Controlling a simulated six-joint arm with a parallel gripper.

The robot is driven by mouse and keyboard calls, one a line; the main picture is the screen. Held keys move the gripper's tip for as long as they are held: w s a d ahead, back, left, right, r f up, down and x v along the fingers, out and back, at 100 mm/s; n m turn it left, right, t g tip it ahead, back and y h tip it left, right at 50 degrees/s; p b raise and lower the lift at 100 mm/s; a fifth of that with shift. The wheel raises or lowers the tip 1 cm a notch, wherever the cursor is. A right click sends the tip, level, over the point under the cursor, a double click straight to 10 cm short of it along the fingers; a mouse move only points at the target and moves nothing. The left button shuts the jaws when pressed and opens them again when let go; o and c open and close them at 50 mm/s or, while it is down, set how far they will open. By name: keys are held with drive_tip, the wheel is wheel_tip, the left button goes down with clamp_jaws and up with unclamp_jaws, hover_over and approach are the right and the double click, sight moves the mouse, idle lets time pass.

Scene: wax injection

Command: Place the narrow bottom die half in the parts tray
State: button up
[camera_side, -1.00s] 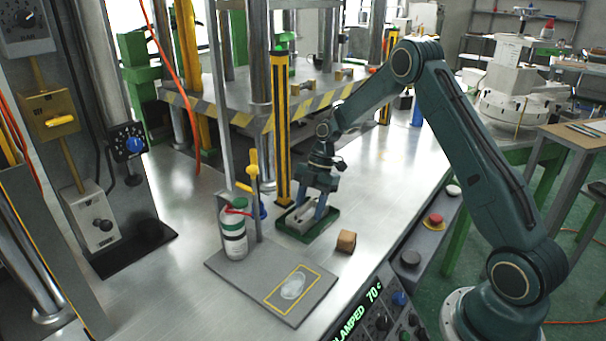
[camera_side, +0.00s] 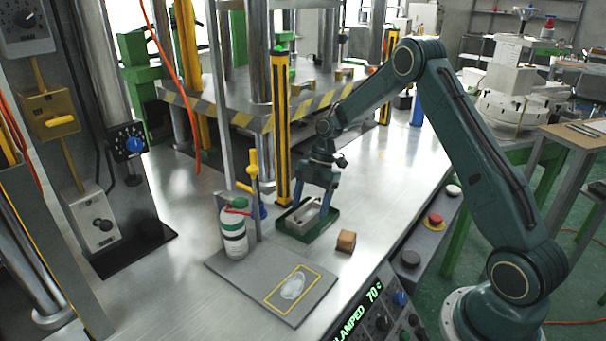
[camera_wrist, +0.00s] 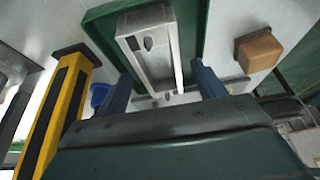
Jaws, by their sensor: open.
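The narrow bottom die half (camera_wrist: 148,45) is a grey metal block with a channel and small holes. It lies in the green parts tray (camera_wrist: 106,18). In the side view the die half (camera_side: 299,217) also shows inside the tray (camera_side: 313,236), partly hidden by a finger. My gripper (camera_side: 312,205) is above the tray, pointing down, with its blue fingers apart. In the wrist view the fingers of my gripper (camera_wrist: 163,88) stand on either side of the near part of the die half, with gaps, and hold nothing.
A wooden block (camera_side: 346,241) sits right of the tray. A yellow-black post (camera_side: 282,130) stands close behind it. A white and green bottle (camera_side: 233,232) stands to the left. A grey plate with a yellow outline (camera_side: 267,296) lies in front.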

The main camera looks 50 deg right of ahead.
drive_tip(key=v, duration=1.1)
drive_tip(key=shift+r, duration=0.1)
drive_tip(key=s+a+r+m+t+h, duration=0.2)
drive_tip(key=s+a+r+m+t, duration=0.1)
drive_tip(key=s+a+r+m, duration=0.8)
drive_tip(key=s+a+r+m+t+h, duration=0.1)
drive_tip(key=s+a+m, duration=0.1)
drive_tip(key=s, duration=0.7)
drive_tip(key=s+a+r+m+t+h, duration=0.1)
drive_tip(key=s+m, duration=0.4)
drive_tip(key=s, duration=0.4)
drive_tip(key=shift+s+a+t, duration=0.25)
drive_tip(key=shift+a+t, duration=0.05)
drive_tip(key=shift+a, duration=0.05)
